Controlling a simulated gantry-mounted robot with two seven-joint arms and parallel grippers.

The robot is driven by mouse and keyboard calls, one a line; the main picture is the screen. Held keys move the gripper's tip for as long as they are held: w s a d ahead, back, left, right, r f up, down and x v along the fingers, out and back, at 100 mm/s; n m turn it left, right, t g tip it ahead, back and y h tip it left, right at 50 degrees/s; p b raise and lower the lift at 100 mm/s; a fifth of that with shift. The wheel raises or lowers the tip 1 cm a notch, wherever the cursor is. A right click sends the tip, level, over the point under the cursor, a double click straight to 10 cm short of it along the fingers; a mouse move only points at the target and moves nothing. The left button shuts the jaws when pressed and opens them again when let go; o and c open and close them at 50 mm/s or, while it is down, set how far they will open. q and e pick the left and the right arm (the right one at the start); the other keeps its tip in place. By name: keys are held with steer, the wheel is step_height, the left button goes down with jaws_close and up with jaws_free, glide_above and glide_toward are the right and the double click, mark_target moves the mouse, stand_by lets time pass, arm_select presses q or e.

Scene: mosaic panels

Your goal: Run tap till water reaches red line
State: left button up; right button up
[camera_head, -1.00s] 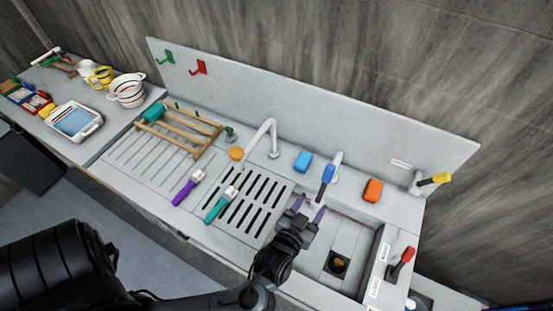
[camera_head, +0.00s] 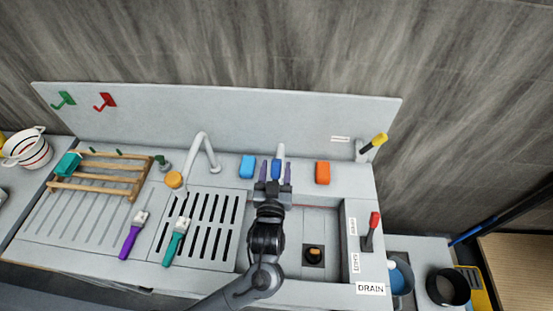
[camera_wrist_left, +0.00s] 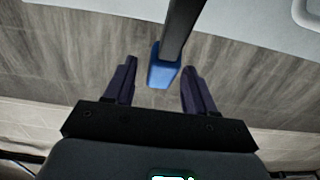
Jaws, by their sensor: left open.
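A blue-handled tap lever (camera_head: 276,167) stands at the back edge of the sink, in front of a pale post (camera_head: 281,150). My left gripper (camera_head: 276,172) is open with its purple fingers on either side of the blue handle. In the left wrist view the blue handle (camera_wrist_left: 163,72) lies between the spread fingers, with visible gaps on both sides. The grey sink basin (camera_head: 322,223) has a square drain (camera_head: 313,254) with something orange-brown in it. My right gripper is not in view.
A red lever (camera_head: 371,230) stands right of the basin beside labels, one reading DRAIN (camera_head: 370,289). A yellow lever (camera_head: 374,143) is at back right. Blue (camera_head: 248,166) and orange (camera_head: 322,173) blocks flank my gripper. A curved white spout (camera_head: 204,145) and wooden rack (camera_head: 100,175) stand left.

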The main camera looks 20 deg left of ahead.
arm_select(q)
steer(key=shift+x, duration=1.6)
jaws_close()
